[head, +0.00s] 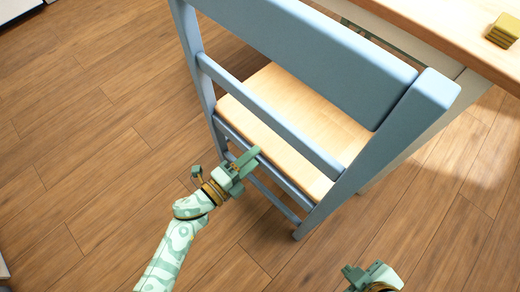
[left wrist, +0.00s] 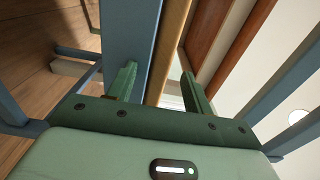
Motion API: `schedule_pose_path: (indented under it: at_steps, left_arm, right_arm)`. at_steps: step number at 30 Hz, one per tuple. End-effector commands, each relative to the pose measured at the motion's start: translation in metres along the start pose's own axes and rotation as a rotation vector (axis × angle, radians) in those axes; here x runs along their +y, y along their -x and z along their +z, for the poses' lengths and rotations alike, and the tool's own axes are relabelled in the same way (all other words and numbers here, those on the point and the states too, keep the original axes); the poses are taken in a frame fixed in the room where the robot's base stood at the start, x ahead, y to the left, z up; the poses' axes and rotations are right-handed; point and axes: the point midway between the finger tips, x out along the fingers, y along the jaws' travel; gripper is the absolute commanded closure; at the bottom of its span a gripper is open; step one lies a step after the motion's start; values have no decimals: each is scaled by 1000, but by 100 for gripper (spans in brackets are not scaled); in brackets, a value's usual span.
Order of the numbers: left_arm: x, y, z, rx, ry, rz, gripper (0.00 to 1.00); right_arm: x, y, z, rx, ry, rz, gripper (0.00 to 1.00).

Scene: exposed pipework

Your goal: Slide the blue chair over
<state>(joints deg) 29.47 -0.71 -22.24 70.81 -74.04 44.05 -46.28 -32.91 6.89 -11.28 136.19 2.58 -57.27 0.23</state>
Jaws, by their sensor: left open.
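The blue chair (head: 318,48) stands on the floor with its back toward me. It has a blue frame and a pale wooden seat (head: 300,105). My left gripper (head: 247,160) is at the rear edge of the seat, below the lower back rail. In the left wrist view the open fingers (left wrist: 160,82) are on either side of the blue seat rail (left wrist: 132,35) and the wooden seat edge (left wrist: 168,50). I cannot tell whether they touch. My right gripper (head: 371,273) is at the bottom edge, away from the chair; its fingers are not clear enough to judge.
The plank floor (head: 90,130) is clear to the left of the chair. A pale unit (head: 15,8) shows at the top left corner.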

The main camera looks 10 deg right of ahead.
Motion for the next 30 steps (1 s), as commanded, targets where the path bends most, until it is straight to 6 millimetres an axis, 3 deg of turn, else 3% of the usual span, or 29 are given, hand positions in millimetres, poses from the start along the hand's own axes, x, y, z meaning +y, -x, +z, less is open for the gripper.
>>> schedule_pose_path:
  at_steps: [3, 6, 17, 23, 30]
  left_arm:
    - [-1, -25, 0, 0, 0, 0, 49]
    - [0, -38, 0, -1, 1, 0, 49]
    - [0, -46, 0, -1, 1, 1, 49]
    - [0, -45, 0, -1, 1, 2, 99]
    - [1, -45, 0, -1, 1, 2, 100]
  right_arm:
    - [0, 0, 0, 0, 1, 1, 100]
    - [0, 0, 0, 0, 1, 1, 100]
    - [0, 0, 0, 0, 1, 1, 100]
    - [0, 0, 0, -1, 1, 1, 100]
    - [0, 0, 0, -1, 2, 1, 100]
